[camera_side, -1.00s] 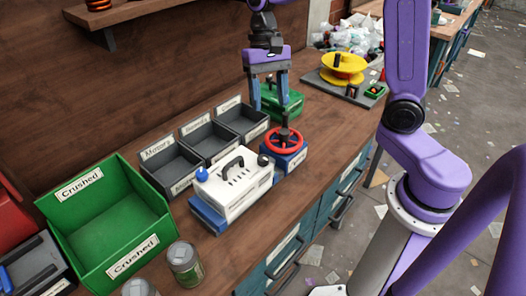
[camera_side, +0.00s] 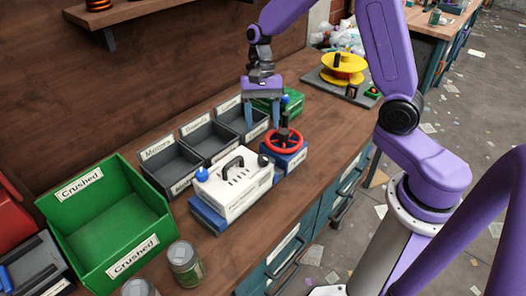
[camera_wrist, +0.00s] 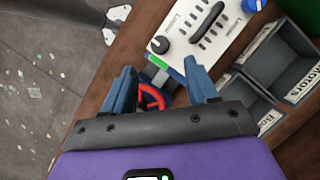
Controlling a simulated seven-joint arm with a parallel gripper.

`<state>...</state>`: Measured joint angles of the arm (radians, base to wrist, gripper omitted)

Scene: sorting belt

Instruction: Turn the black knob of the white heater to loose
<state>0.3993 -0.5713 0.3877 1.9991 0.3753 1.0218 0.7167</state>
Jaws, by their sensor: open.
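The white heater (camera_side: 238,190) stands on a blue base on the bench, with a black handle on top. Its black knob (camera_side: 263,160) is at the right end and a blue knob (camera_side: 202,174) at the left end. In the wrist view the heater (camera_wrist: 225,38) is at the top, its black knob (camera_wrist: 160,45) just beyond my fingertips. My gripper (camera_side: 262,125) is open and empty, behind the black knob and apart from it. In the wrist view my gripper (camera_wrist: 162,74) has its fingers spread. The pointer direction of the black knob is unclear.
A red wheel (camera_side: 283,151) on a blue block stands close right of my gripper and the heater. Grey labelled bins (camera_side: 175,165) stand behind the heater. A large green bin (camera_side: 105,222) is at left, a can (camera_side: 185,262) in front. A green box (camera_side: 292,101) is behind.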

